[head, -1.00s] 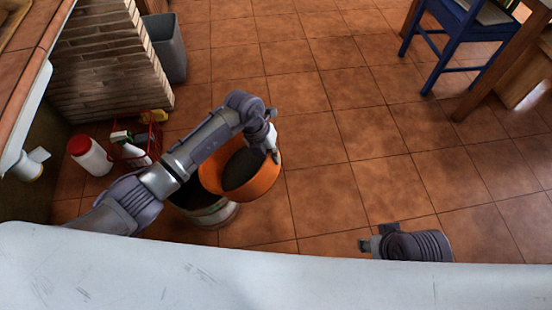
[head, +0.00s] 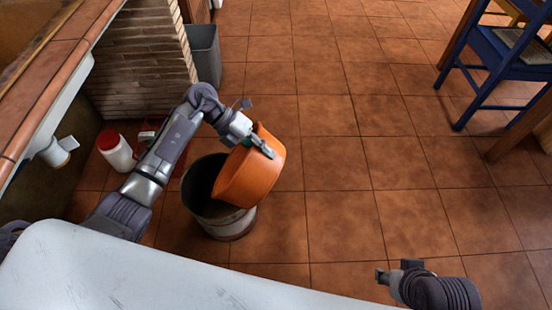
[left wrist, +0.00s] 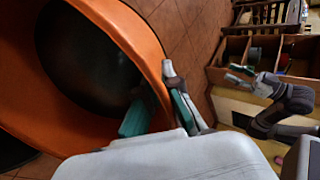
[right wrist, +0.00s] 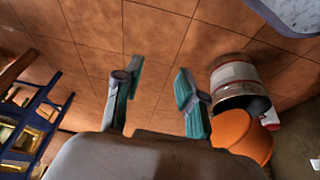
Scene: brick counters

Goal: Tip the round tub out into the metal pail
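The orange round tub (head: 254,175) is tilted over the metal pail (head: 228,222), with its outer wall facing the head camera. My left gripper (head: 262,147) is shut on the tub's rim. In the left wrist view the fingers straddle the rim of the tub (left wrist: 148,42), and its inside looks dark; I cannot tell how much is in it. The pail stands upright on the floor, its dark mouth partly hidden by the tub. In the right wrist view the tub (right wrist: 240,132) is beside the pail's mouth (right wrist: 236,72). My right gripper (right wrist: 160,95) is open and empty, away to the right.
A white bottle with a red cap (head: 115,152) and a red caddy (head: 150,135) stand left of the pail, partly behind my left arm. A grey bin (head: 205,55) stands by the brick counter (head: 140,60). A blue chair (head: 495,65) is far right. The tiled floor between is clear.

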